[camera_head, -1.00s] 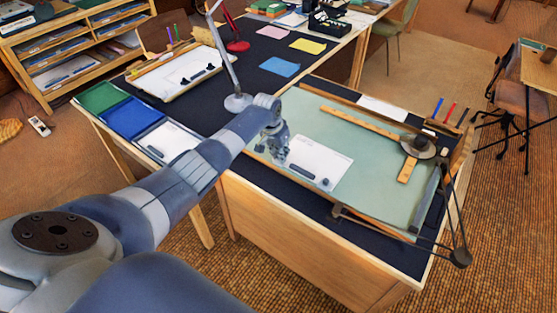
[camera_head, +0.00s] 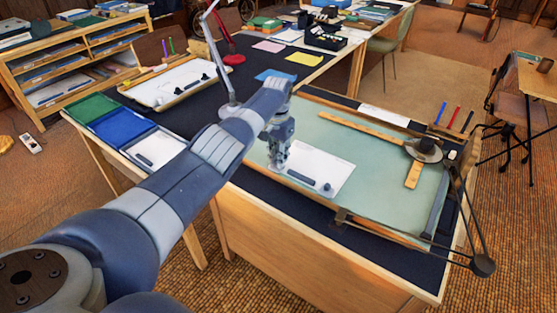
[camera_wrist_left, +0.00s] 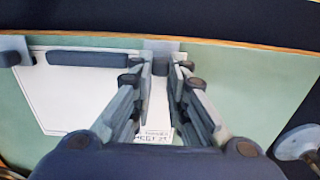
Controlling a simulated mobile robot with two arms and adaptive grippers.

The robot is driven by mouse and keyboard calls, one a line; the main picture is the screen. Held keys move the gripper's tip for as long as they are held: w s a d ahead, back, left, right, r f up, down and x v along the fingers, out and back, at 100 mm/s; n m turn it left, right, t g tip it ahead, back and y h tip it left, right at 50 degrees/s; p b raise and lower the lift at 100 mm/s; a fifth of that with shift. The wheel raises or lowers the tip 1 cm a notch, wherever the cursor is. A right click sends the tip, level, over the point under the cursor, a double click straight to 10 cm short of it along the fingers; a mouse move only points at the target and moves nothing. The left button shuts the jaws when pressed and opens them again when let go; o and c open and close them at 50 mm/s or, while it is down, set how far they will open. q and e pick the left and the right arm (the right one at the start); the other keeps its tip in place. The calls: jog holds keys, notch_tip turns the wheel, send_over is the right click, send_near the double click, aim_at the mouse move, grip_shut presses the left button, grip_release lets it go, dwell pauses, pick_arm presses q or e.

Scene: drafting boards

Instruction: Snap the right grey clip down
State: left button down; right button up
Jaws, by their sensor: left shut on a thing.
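My left gripper (camera_head: 278,163) reaches down over the front left of the green drafting board, at the left end of a white sheet (camera_head: 326,172). In the left wrist view its two fingers (camera_wrist_left: 162,68) are shut on a grey clip (camera_wrist_left: 164,45) at the board's wooden edge, with a narrow gap between the fingers. The fingers partly hide this clip, and I cannot tell how far down it is. A second grey clip (camera_wrist_left: 20,48) with a dark round knob sits at the sheet's other corner. A dark bar (camera_wrist_left: 93,58) lies on the sheet between them. My right gripper is not in view.
The green board (camera_head: 385,190) carries a wooden T-shaped rule (camera_head: 365,131) and a hinged metal arm (camera_head: 470,220) at the right. A lamp (camera_head: 222,70) stands behind my arm. Green and blue folders (camera_head: 125,125) lie at the left. The board's right middle is clear.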

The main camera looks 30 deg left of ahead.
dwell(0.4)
pick_arm(q)
jog(key=c, duration=1.6)
grip_release()
jog(key=shift+f, duration=0.1)
jog(key=shift+o, duration=0.2)
notch_tip(320, 180, up, 12)
jog(key=shift+s, duration=0.15)
